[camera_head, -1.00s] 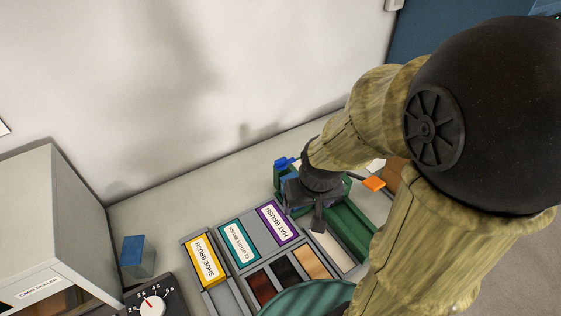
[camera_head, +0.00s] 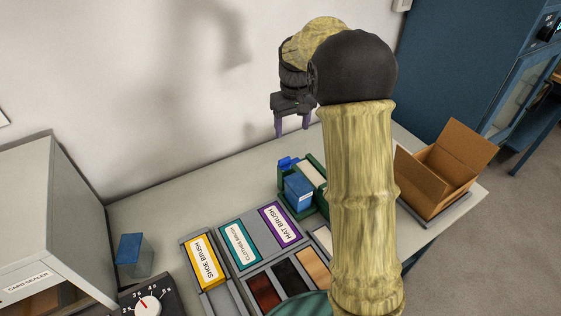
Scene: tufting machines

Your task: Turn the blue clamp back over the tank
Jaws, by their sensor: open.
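A small bright blue piece (camera_head: 287,163), which looks like the clamp, sits at the back left corner of a green machine frame (camera_head: 311,162). A larger blue block (camera_head: 298,186) sits in the front of that frame. I cannot tell which part is the tank, and the piece is too small to read its angle. My gripper (camera_head: 292,128) is open and empty, pointing down, with its fingers apart. It is raised above and behind the green frame in the picture, touching nothing. My arm hides the right part of the frame.
Trays labelled shoe brush (camera_head: 202,259), clothes brush (camera_head: 239,243) and hat brush (camera_head: 280,224) lie in front of the frame. A grey cabinet (camera_head: 45,215), a blue-topped block (camera_head: 131,255) and a dial box (camera_head: 150,303) stand left. An open cardboard box (camera_head: 437,183) stands right.

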